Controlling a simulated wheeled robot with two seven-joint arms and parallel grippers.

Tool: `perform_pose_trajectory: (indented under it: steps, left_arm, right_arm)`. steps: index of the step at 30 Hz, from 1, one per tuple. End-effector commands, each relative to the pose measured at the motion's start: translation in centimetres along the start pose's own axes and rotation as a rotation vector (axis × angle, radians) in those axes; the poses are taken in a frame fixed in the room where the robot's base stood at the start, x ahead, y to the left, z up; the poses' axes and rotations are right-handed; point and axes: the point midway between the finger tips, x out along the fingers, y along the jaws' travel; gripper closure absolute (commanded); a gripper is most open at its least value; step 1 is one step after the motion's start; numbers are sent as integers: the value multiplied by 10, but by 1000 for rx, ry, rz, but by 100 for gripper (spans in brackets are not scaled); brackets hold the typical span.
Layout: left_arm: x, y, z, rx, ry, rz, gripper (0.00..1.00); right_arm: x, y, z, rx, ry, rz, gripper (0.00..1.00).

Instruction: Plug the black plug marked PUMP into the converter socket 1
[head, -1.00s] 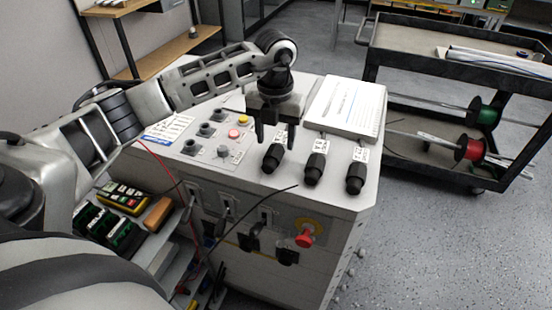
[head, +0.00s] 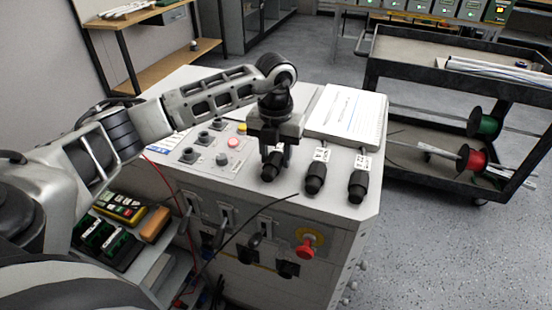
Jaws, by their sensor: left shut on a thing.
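Three black plugs stand in a row near the front edge of a white cabinet top (head: 325,208). My left gripper (head: 278,158) points down over the leftmost plug (head: 270,170) and is shut on it. The fingers hide part of this plug and its tag. The middle plug (head: 314,180) and the right plug (head: 357,186) stand free, with white tags behind them too small to read. Grey round fittings, such as this one (head: 188,155), sit on the cabinet top left of the gripper; I cannot read which is socket 1. My right gripper is not in view.
A red knob (head: 304,251) and a black cable (head: 245,221) are on the cabinet front. A dark cart (head: 400,75) stands at the right.

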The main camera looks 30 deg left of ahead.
Motion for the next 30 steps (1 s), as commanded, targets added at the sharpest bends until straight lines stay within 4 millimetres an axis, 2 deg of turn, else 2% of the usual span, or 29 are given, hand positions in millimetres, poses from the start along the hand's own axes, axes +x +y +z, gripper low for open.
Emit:
perform_pose_trajectory:
  steps: [22, 30]
  left_arm:
    - [-58, 0, 0, 0, -2, -1, 83]
    - [-60, 0, 0, 0, -1, -1, 83]
  right_arm:
    - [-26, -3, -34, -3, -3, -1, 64]
    - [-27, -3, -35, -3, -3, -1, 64]
